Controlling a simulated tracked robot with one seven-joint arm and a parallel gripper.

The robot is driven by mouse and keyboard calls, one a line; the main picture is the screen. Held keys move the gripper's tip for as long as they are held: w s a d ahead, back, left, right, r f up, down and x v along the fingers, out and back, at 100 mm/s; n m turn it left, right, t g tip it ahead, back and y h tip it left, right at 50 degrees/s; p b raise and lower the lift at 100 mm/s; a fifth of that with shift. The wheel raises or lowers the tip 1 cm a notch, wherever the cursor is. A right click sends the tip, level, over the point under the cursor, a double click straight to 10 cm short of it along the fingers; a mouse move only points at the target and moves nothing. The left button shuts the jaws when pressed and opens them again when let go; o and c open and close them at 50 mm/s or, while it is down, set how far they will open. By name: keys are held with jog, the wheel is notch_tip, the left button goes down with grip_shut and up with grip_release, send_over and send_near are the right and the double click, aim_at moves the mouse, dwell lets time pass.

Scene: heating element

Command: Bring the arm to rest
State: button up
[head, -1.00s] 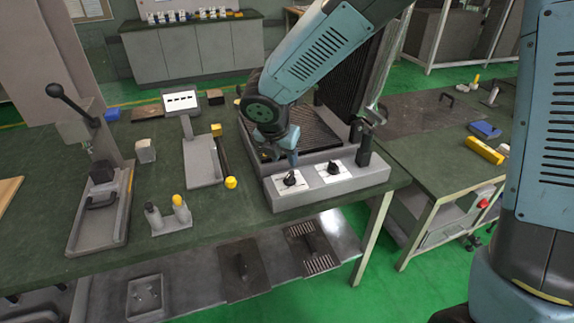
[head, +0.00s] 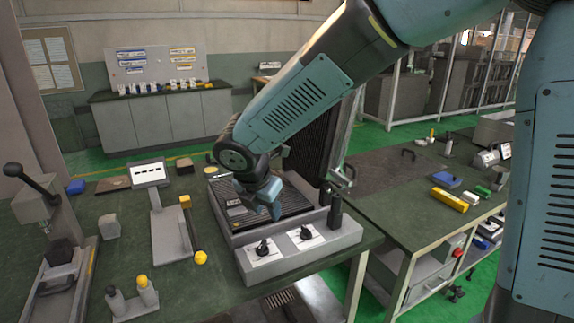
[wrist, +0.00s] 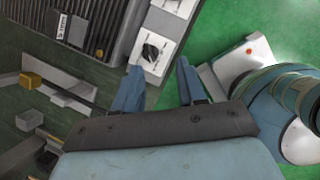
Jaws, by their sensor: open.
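My arm reaches in from the upper right in the head view. My gripper (head: 268,208) hangs over the front part of the heating element (head: 300,262), above its ribbed plate and behind its two black knobs. In the wrist view my gripper (wrist: 160,80) shows two blue fingers spread apart with nothing between them. One black knob (wrist: 151,52) on a white plate lies beyond the fingertips there. In the head view the left knob (head: 262,247) and the right knob (head: 306,233) stand on white plates. The gripper appears apart from both knobs.
A lever press (head: 50,240) stands at the left of the green bench. A stand with a yellow ball (head: 200,257) and a small bottle holder (head: 133,300) sit left of the heater. A second bench (head: 400,215) with a yellow block (head: 450,200) is at right.

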jog(key=s+d+r+m, duration=0.1)
jog(key=d+r+m, duration=0.4)
jog(key=d+m, duration=0.4)
jog(key=s+d+r+m, duration=0.1)
jog(key=d+r+m, duration=0.4)
jog(key=d, duration=0.6)
jog(key=s+d+r+m+t+y, duration=0.1)
jog(key=s+d+r+m, duration=0.2)
jog(key=s+d+m, duration=0.8)
jog(key=d+m, duration=0.2)
jog(key=m, duration=0.4)
jog(key=shift+s+d, duration=0.15)
jog(key=shift+s, duration=0.25)
